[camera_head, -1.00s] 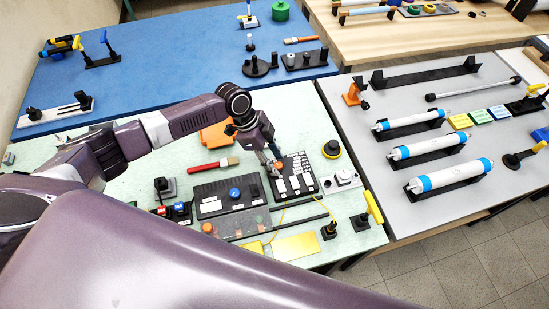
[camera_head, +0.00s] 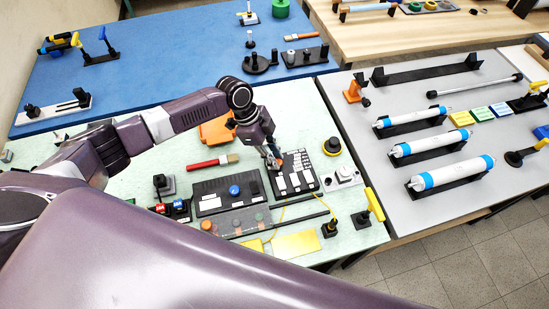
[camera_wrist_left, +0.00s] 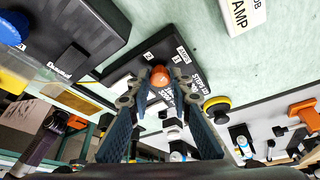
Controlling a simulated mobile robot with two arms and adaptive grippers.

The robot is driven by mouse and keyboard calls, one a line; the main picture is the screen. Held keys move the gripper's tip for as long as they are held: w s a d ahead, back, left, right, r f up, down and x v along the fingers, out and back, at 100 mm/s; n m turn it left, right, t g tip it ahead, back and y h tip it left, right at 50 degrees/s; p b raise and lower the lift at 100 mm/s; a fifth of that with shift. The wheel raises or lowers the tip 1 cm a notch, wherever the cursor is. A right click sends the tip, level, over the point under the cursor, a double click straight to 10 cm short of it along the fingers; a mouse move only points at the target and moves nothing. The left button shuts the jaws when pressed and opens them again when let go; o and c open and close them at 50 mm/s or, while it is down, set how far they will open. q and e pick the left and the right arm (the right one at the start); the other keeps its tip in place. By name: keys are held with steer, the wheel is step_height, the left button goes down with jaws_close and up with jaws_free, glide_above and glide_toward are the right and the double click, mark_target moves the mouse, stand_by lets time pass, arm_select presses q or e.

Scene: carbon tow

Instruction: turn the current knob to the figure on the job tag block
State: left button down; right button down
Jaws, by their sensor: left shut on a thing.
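The current knob (camera_wrist_left: 161,77) is a small orange-red round-topped knob on a black panel (camera_wrist_left: 116,71) with white labels, one reading AMPS. In the head view the panel (camera_head: 303,178) lies on the mint table. My left gripper (camera_head: 276,161) reaches down to the panel's left part. In the left wrist view my left gripper (camera_wrist_left: 160,92) has its fingertips closed on either side of the knob. A white block (camera_wrist_left: 243,14) with partly visible lettering, ending in AMP, lies on the mint table; its figure is out of frame. My right gripper is not in view.
A black box with a blue knob (camera_head: 234,190) stands left of the panel. A yellow cable runs in front.

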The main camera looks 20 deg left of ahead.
arm_select(q)
steer(key=shift+w+f+m+g+b, duration=0.2)
steer(key=shift+m+g+b, duration=0.2)
steer(key=shift+m+b, duration=0.75)
steer(key=shift+w+r+m+g+b, duration=0.15)
steer(key=shift+m+g+b, duration=0.25)
steer(key=shift+m+b, duration=0.65)
steer(key=shift+d+r+m, duration=0.1)
steer(key=shift+r+m, duration=0.05)
steer(key=shift+m, duration=0.25)
steer(key=c, duration=1.7)
jaws_free()
steer(key=shift+c, duration=0.2)
steer(key=v, duration=1.2)
steer(key=shift+b, duration=0.3)
steer(key=shift+w+d, duration=0.1)
